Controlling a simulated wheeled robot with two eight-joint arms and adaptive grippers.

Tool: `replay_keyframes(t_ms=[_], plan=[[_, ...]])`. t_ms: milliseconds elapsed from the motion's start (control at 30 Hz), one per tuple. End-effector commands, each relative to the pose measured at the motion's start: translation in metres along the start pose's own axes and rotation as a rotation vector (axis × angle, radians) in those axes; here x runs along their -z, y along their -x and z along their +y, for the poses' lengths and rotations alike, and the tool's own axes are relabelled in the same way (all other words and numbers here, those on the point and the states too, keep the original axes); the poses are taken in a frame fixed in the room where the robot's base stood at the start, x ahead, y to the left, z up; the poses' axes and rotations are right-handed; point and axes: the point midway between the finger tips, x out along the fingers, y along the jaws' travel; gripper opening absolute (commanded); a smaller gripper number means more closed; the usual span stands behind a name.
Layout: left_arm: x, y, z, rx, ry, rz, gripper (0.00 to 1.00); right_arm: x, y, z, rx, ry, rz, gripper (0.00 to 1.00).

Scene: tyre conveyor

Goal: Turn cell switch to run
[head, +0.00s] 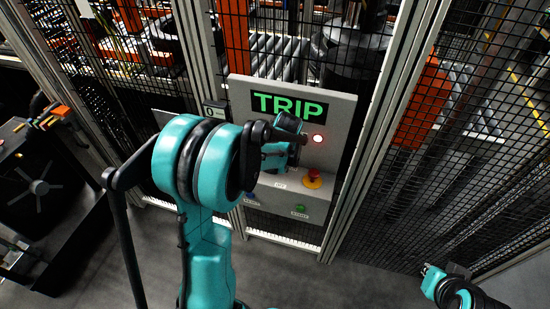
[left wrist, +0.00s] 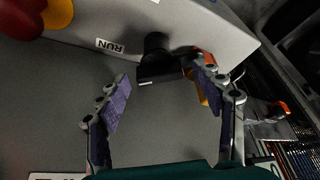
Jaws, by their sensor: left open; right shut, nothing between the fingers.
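The black cell switch (left wrist: 152,62) stands out from the grey panel in the left wrist view, with a small white mark on its handle. A RUN label (left wrist: 109,46) is beside it, to the left. My left gripper (left wrist: 164,77) is open, with one finger either side of the switch handle; the right finger appears close to it, but I cannot tell whether they touch. In the head view my left arm hides the switch and most of that gripper. The display (head: 290,105) reads TRIP in green. My right gripper (head: 431,271) is shut and empty, low at the right.
Mesh fencing (head: 470,150) stands on both sides. The grey floor (head: 290,280) in front is clear.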

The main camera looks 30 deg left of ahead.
Motion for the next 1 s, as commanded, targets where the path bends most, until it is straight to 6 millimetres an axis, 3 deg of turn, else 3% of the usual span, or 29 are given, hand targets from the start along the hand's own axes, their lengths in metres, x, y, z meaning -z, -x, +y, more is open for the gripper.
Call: replay_keyframes(t_ms=[167,367,733,1000], plan=[[0.0001,0.0002,0.0001,0.000,0.000,0.000,0.67,0.0002,0.0002,0.0000,0.000,0.000,0.000,0.00],[0.0001,0.0003,0.0001,0.000,-0.001,0.000,0.17,0.0002,0.0002,0.0000,0.000,0.000,0.000,0.00],[0.0002,-0.0001,-0.0006,-0.015,-0.038,0.001,0.17,-0.0010,-0.0015,0.0000,0.000,0.000,0.000,0.00],[0.0002,-0.0007,-0.0022,-0.078,-0.188,0.001,0.17,-0.0047,-0.0066,0.0000,0.000,0.000,0.000,0.00]])
